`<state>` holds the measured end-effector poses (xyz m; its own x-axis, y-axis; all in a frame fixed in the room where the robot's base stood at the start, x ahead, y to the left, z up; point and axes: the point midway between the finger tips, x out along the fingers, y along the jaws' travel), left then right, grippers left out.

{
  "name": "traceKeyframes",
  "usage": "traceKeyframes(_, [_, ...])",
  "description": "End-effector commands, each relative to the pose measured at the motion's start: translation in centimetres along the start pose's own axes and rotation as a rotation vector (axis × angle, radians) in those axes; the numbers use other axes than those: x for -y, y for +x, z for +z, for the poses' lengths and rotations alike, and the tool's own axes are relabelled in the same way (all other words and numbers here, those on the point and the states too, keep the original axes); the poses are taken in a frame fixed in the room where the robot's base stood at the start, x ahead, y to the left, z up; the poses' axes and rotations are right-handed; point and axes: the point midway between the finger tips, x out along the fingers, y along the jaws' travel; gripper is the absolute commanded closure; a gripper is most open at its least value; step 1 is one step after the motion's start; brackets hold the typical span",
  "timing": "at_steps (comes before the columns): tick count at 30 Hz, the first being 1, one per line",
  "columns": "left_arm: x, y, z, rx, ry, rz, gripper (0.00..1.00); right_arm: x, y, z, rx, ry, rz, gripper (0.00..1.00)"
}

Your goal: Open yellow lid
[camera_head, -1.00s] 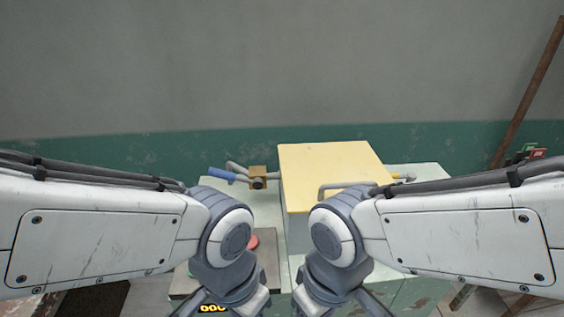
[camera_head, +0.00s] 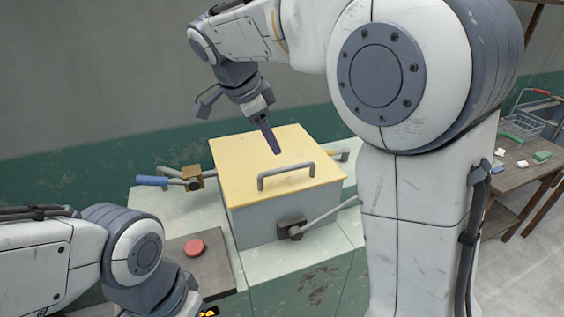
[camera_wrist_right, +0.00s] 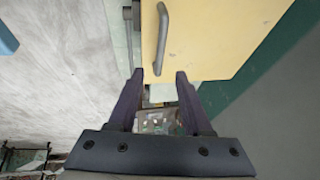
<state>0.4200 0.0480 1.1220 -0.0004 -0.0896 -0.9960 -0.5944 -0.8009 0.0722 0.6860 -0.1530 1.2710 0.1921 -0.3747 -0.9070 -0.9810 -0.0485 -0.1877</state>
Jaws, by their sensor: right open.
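The yellow lid (camera_head: 240,165) lies flat and closed on a grey box (camera_head: 262,222). Its grey bar handle (camera_head: 287,176) stands along the front side of the lid. My right gripper (camera_head: 274,148) is above the lid, behind the handle, pointing down and apart from the handle. In the right wrist view the right gripper (camera_wrist_right: 159,75) is open and empty, with the lid (camera_wrist_right: 205,40) and handle (camera_wrist_right: 162,38) beyond its fingertips.
A blue-handled lever (camera_head: 152,181) with a brass block is left of the box. A red button (camera_head: 194,247) sits on a dark panel at front left. A grey lever (camera_head: 325,217) is on the box's front. A wooden table (camera_head: 520,172) with a wire basket stands at right.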

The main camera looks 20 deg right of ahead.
Motion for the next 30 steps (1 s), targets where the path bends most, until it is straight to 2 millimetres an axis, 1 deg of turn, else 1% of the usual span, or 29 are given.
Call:
traceKeyframes(5, [0.0, -0.4, 0.0, 0.000, 0.000, 0.000, 0.63, 0.1, 1.8, -0.3, -0.006, 0.022, 0.004, 0.50])
traceKeyframes(12, [-0.1, -1.2, -0.1, 0.000, -0.001, 0.000, 0.63, 0.0, 6.3, -0.4, -0.005, 0.020, 0.006, 0.50])
traceKeyframes(18, [-0.1, -1.8, -0.1, 0.000, -0.001, 0.000, 0.63, 0.1, 9.2, -0.3, -0.004, 0.020, 0.003, 0.50])
traceKeyframes(23, [-0.1, -1.9, -0.1, 0.000, -0.001, 0.000, 0.63, 0.1, 10.2, -0.2, -0.002, 0.019, 0.000, 0.50])
traceKeyframes(30, [-0.1, -1.9, -0.1, 0.000, -0.001, 0.000, 0.63, 0.1, 10.4, -0.2, -0.002, 0.019, 0.000, 0.50])
